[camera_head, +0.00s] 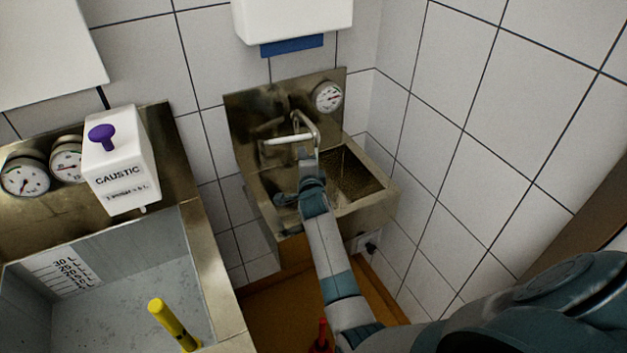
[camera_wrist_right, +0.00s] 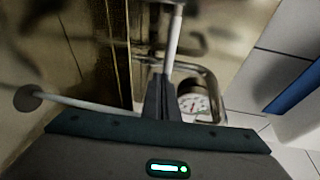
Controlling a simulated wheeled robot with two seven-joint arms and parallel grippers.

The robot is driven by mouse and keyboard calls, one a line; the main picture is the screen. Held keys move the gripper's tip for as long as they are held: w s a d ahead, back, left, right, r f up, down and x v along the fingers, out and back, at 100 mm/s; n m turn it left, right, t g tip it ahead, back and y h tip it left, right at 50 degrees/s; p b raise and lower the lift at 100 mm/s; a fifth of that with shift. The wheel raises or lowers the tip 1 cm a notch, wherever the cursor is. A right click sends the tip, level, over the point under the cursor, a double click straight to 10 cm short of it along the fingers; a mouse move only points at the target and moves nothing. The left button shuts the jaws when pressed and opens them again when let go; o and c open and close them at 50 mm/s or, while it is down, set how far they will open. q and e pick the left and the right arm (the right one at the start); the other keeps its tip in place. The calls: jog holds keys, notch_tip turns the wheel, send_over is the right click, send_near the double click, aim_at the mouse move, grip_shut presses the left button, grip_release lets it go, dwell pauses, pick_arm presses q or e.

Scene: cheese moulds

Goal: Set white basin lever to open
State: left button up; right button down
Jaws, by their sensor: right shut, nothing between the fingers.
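A small metal basin (camera_head: 375,186) stands against the tiled wall in the head view. A pale, white lever-like bar (camera_head: 285,140) reaches left from its bent metal spout (camera_head: 312,128). The same bar seems to be the upright pale rod (camera_wrist_right: 174,40) in the right wrist view. My right gripper (camera_head: 308,158) is over the basin, just below the bar in the picture. In the right wrist view its fingers (camera_wrist_right: 158,92) are together and empty, close to the rod's end; I cannot tell whether they touch it. My left gripper is not in view.
A round gauge (camera_head: 327,96) is on the basin's backplate. A white dispenser (camera_head: 293,18) hangs above. At left are a large sink (camera_head: 222,285), a CAUSTIC box (camera_head: 120,165) with a purple knob, and a yellow handle (camera_head: 172,322). A tiled wall closes the right side.

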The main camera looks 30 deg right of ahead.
pick_arm(q)
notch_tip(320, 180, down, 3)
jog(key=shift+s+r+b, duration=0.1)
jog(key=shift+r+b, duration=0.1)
jog(key=shift+b, duration=1.05)
pick_arm(e)
jog(key=d+v, duration=0.1)
jog(key=v, duration=0.9)
jog(key=shift+s, duration=0.35)
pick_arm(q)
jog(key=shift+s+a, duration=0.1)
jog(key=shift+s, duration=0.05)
pick_arm(e)
jog(key=shift+s+f, duration=0.1)
jog(key=shift+f, duration=0.15)
